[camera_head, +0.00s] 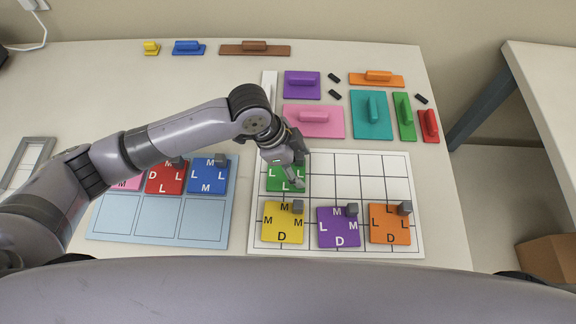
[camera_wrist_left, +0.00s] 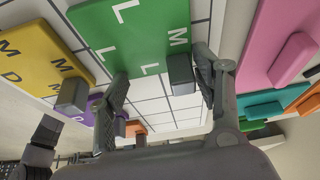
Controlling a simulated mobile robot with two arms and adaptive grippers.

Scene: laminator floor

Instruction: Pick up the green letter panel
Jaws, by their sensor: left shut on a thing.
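The green letter panel (camera_head: 274,184) is at the upper left cell of the white grid board (camera_head: 415,215), partly hidden by my left gripper (camera_head: 298,172). It bears white letters and has a small grey block as a handle. In the left wrist view the green letter panel (camera_wrist_left: 140,30) fills the top middle, with its grey block between the fingers of my left gripper (camera_wrist_left: 160,88). The left gripper is shut on this block. I cannot tell whether the panel rests on the board or is slightly raised. My right gripper is not in view.
Yellow (camera_head: 283,224), purple (camera_head: 338,229) and orange (camera_head: 389,224) letter panels lie along the board's front row. A light blue tray (camera_head: 160,220) at left holds pink, red (camera_head: 165,177) and blue (camera_head: 208,176) panels. Coloured handled blocks, including a teal one (camera_head: 362,128), lie behind.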

